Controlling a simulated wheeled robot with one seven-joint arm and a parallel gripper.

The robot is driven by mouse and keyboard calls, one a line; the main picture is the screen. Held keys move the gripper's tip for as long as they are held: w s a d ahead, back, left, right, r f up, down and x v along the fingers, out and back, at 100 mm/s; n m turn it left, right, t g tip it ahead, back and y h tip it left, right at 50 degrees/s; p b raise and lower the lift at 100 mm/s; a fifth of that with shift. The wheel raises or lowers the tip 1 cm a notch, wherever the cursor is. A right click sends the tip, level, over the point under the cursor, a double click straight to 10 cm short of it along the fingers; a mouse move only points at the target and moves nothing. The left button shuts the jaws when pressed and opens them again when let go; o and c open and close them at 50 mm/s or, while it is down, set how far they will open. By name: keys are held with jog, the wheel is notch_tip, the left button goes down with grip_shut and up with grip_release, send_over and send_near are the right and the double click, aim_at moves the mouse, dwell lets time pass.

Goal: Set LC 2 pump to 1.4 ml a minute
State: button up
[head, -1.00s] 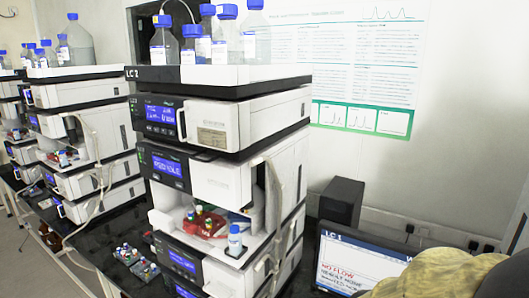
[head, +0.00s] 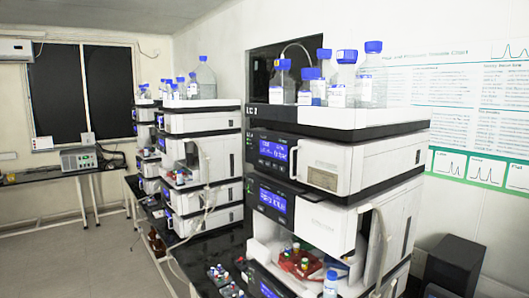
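The LC 2 stack stands right of centre, its label (head: 255,109) on the solvent tray edge small and blurred now but legible as LC 2 in the earlier view. Below the tray, the top module (head: 325,165) has a lit blue display (head: 273,150) with buttons under it. A second module below it (head: 325,225) has another blue display (head: 273,200). The digits are too small to read, and I cannot tell for certain which module is the pump. My gripper is not in view.
Capped bottles (head: 345,78) stand on the tray. An open bay below holds a red vial rack (head: 300,262). Another stack (head: 195,145) stands behind to the left. A black box (head: 455,265) is at lower right. Open floor (head: 90,260) lies at left.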

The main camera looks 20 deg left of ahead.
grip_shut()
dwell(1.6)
